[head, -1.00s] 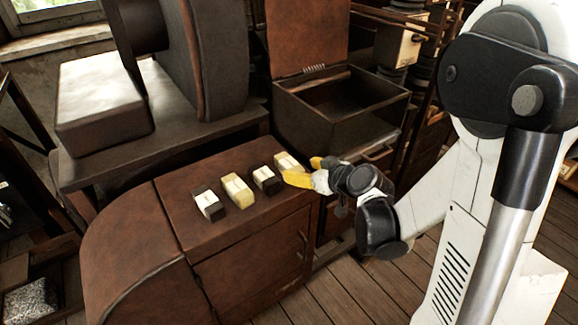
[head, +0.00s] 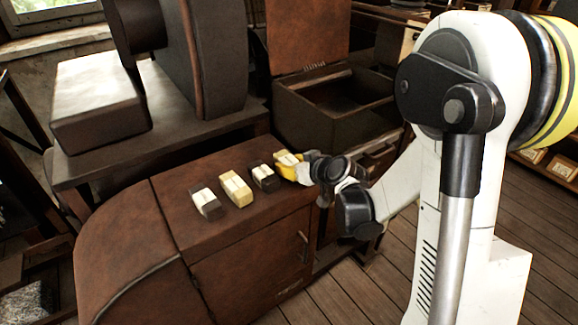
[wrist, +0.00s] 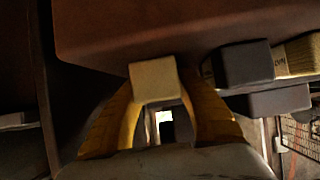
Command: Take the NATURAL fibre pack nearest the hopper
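Several small packs stand in a row on the brown cabinet top (head: 215,232). The cream, light-banded pack (head: 287,160) at the right end is nearest the open-lidded box, and my gripper (head: 291,163) is at it. In the wrist view this pack (wrist: 154,80) sits between the two yellow fingers (wrist: 157,88), which come up against its two sides with no clear gap. It appears to be still at the cabinet top. Another cream pack (head: 236,190) stands further left, between two dark packs (head: 206,205) (head: 264,178). Part of the gripped pack is hidden by the fingers.
A dark box with a raised lid (head: 325,128) stands behind the row's right end. A dark machine on a grey bench (head: 160,150) is behind the cabinet at left. In the wrist view a dark pack (wrist: 245,64) is close to the right finger. Floor is free in front.

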